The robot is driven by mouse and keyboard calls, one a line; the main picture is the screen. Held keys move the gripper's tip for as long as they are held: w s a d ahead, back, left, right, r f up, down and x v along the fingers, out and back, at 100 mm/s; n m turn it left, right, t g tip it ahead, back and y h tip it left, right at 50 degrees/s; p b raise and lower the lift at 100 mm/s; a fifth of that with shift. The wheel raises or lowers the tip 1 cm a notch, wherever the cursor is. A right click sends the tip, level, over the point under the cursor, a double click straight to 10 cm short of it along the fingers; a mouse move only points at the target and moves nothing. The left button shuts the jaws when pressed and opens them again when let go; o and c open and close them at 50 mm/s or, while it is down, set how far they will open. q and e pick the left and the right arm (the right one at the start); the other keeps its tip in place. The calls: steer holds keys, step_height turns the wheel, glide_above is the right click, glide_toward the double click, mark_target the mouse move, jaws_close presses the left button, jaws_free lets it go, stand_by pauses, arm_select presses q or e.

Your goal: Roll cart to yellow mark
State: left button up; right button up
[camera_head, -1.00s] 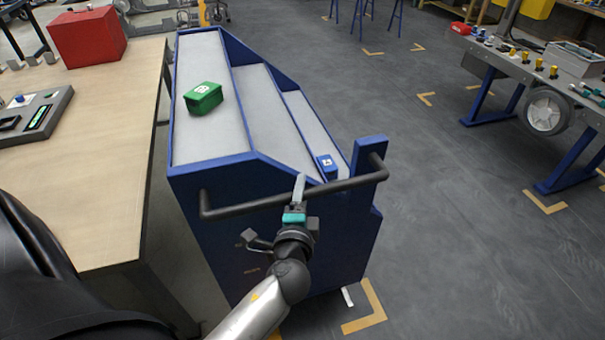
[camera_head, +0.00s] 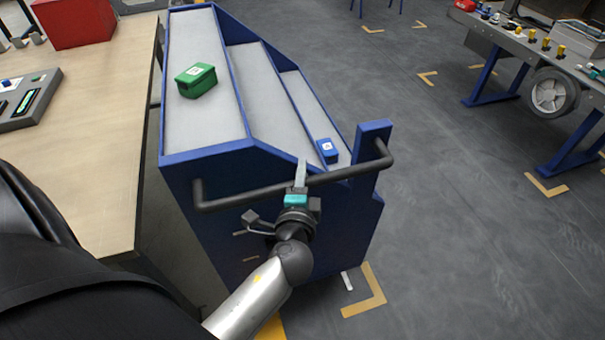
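The blue cart (camera_head: 300,225) has sloping grey shelves and stands right of the wooden table. Its dark bar handle (camera_head: 235,199) runs across the near end. My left gripper (camera_head: 300,177) is on the handle near its middle, its fingers closed around the bar as far as I can see. A green box (camera_head: 196,80) lies on the upper shelf, and a small blue box (camera_head: 327,150) lies on the lowest shelf. A yellow corner mark (camera_head: 374,296) is on the floor by the cart's near right corner. A yellow strip (camera_head: 272,329) shows at the bottom edge. My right gripper is out of view.
The wooden table (camera_head: 95,140) with a red box (camera_head: 73,22) stands close along the cart's left side. A workbench (camera_head: 510,50) with a wheel (camera_head: 550,93) is at the right. More corner marks (camera_head: 545,187) lie on the floor. The grey floor between cart and workbench is clear.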

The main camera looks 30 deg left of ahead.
arm_select(q)
jaws_close()
stand_by(0.9)
